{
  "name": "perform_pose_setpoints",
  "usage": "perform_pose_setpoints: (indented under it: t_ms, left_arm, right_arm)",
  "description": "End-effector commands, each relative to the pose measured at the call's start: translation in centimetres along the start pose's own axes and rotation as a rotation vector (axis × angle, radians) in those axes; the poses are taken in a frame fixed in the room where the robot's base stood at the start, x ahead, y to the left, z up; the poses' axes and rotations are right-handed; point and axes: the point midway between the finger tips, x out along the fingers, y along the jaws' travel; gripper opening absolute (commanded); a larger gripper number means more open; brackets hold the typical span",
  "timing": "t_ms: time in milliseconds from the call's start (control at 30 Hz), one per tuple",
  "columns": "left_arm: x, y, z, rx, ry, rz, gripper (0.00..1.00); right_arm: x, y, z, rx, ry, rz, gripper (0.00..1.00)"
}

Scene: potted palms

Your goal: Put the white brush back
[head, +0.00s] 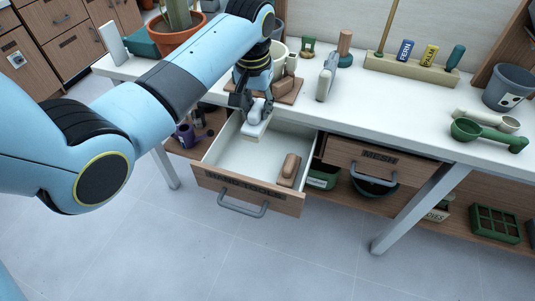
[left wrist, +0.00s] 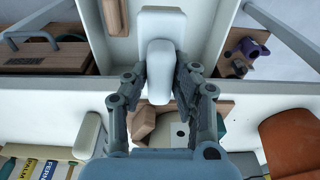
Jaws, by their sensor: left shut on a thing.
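The white brush (head: 254,128) is held by my left gripper (head: 259,104) over the back part of the open drawer (head: 228,157). In the left wrist view, the two fingers of my left gripper (left wrist: 160,88) are closed on the sides of the white brush (left wrist: 161,28), along its raised handle. I cannot tell whether the brush touches the drawer floor. A brown wooden brush-like block (head: 289,168) lies in the right part of the drawer; it also shows in the left wrist view (left wrist: 116,17). My right gripper is not in view.
The white bench top (head: 350,112) lies above the drawer. A wooden board (head: 290,95) with brown pieces stands near my arm. A shut drawer marked MESH (head: 375,157) is to the right. A terracotta pot (head: 178,40) stands behind my arm. The drawer's middle is clear.

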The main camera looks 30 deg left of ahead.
Motion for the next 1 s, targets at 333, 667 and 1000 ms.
perform_pose_setpoints:
  t_ms: [333,667,1000]
  left_arm:
    - [2.6,0.0,0.3,0.0,0.0,0.0,0.0]
    - [6.5,0.1,0.8,0.0,0.0,0.0,0.0]
    - [11.1,0.2,1.4,0.0,-0.004,-0.001,0.0]
  right_arm:
    - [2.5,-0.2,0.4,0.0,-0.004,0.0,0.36]
    - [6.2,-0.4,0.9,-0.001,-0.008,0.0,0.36]
    - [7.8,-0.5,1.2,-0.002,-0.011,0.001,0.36]
